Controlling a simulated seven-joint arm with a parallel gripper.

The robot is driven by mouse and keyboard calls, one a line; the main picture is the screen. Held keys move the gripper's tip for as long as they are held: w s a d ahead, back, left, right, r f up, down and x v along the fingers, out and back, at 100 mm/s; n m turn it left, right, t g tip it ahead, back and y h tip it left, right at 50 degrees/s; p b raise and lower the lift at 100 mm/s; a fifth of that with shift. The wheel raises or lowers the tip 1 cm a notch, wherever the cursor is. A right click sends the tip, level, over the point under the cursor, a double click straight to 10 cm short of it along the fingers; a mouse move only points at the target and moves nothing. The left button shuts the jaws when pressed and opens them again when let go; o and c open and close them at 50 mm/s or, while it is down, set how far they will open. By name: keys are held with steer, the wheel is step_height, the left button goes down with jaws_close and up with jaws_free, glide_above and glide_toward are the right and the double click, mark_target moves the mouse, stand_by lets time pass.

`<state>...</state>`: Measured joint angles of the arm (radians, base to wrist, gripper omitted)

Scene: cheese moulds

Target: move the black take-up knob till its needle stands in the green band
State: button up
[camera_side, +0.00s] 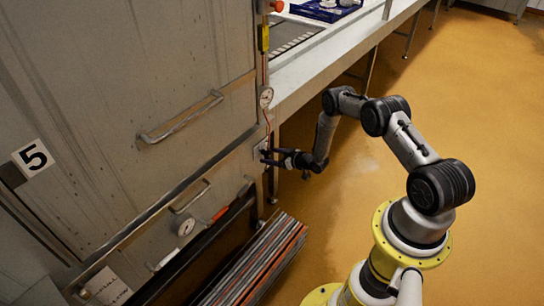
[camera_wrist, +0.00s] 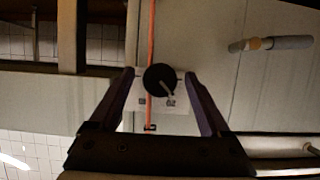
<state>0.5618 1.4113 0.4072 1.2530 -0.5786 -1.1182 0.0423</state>
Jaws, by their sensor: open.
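The black take-up knob (camera_wrist: 160,80) is round, with a pale pointer line on its face, and sits on a white plate (camera_wrist: 180,104) in the wrist view. My gripper (camera_wrist: 158,74) is open, with one finger on each side of the knob and a gap showing on both sides. In the side view my gripper (camera_side: 272,158) is at the corner of the grey cabinet, and I cannot make out the knob there.
An orange line (camera_wrist: 151,40) runs behind the knob. A long bench (camera_side: 330,50) stands behind. Stacked panels (camera_side: 255,262) lie below; the yellow floor is clear at right.

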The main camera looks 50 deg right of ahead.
jaws_close()
stand_by(0.4)
steer(key=m+y, duration=0.2)
steer(key=m, duration=0.1)
steer(key=shift+d, duration=0.15)
steer(key=shift+m+t+y, duration=0.4)
steer(key=shift+m+y, duration=0.6)
steer(key=shift+m, duration=0.5)
